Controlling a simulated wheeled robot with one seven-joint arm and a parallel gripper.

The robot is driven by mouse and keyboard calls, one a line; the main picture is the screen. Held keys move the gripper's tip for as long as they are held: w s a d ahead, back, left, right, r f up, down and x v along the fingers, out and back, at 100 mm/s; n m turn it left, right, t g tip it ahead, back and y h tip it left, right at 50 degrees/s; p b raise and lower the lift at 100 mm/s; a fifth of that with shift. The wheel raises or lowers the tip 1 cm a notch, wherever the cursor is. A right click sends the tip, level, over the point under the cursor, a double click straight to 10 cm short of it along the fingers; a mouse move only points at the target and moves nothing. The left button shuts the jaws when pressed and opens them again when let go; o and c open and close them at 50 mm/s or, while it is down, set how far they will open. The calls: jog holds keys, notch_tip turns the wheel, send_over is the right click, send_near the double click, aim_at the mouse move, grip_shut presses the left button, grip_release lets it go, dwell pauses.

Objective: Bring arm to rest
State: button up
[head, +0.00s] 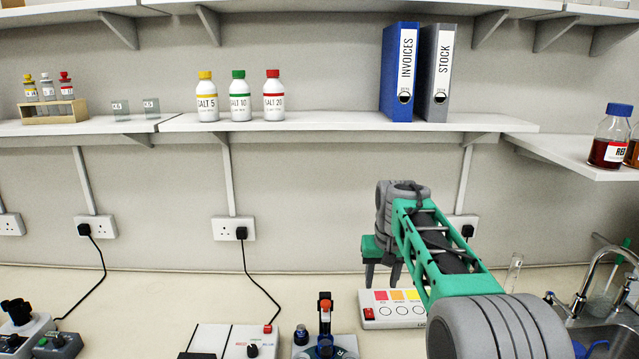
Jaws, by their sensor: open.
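My arm, green and grey, reaches up from the lower right of the head view and bends down at its far end. My gripper (383,274) hangs below the green wrist part with its dark fingers pointing down. The fingers are apart, and I see nothing between them. It hangs above or behind the white box with coloured squares (376,321); I cannot tell whether it touches the box. Part of that box is hidden behind my arm.
A device with a red button (231,341) and a blue and black stand (325,338) are at the front. A sink with a tap (597,270) is at the right. Bottles (239,100) and binders (401,70) stand on the wall shelf (340,122).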

jog(key=s+r+t, duration=0.1)
jog(key=s+r, duration=0.1)
jog(key=s, duration=1.4)
jog(key=s+f, duration=0.6)
jog(key=s, duration=0.6)
jog(key=shift+s+t, duration=0.4)
